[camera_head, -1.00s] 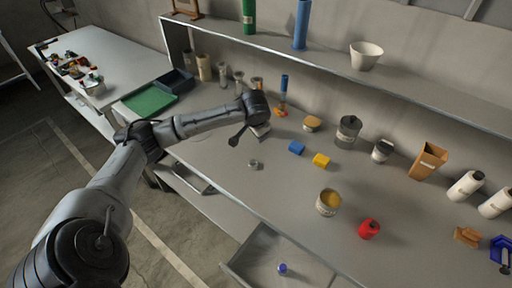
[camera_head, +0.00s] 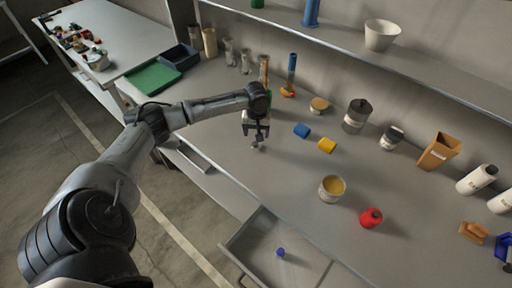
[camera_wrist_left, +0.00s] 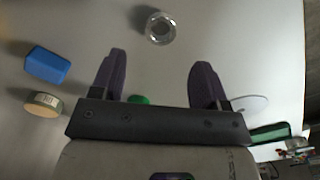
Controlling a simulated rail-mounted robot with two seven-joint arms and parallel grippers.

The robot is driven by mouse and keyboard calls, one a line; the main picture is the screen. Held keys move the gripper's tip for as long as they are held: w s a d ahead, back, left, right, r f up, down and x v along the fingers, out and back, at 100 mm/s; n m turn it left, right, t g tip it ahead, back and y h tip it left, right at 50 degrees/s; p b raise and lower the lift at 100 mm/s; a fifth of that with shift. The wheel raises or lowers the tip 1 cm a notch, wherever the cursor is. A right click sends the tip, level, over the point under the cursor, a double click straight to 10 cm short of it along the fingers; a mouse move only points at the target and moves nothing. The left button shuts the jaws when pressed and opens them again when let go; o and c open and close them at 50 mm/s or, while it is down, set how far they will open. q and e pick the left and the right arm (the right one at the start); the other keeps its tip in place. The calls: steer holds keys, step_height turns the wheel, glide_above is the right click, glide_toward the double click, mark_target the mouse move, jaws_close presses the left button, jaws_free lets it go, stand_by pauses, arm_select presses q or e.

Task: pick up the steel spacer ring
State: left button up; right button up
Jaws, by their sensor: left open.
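The steel spacer ring (camera_wrist_left: 160,28) lies flat on the grey worktop, ahead of my left fingertips in the left wrist view and roughly midway between them. In the head view the ring (camera_head: 258,147) is small and partly hidden by my left gripper (camera_head: 256,134), which points down over it. In the wrist view my left gripper (camera_wrist_left: 158,72) is open, with nothing between its two dark fingers. My right gripper is in neither view.
A blue block (camera_head: 302,130) and a yellow block (camera_head: 327,146) lie right of the ring. An open drawer (camera_head: 305,262) juts out in front. Worktop around the ring is clear.

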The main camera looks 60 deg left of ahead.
mark_target(256, 147)
arm_select(q)
steer(key=shift+a+f+b, duration=0.1)
steer(key=shift+f+b, duration=0.5)
steer(key=shift+f, duration=3.2)
steer(key=c, duration=1)
steer(key=shift+r, duration=0.1)
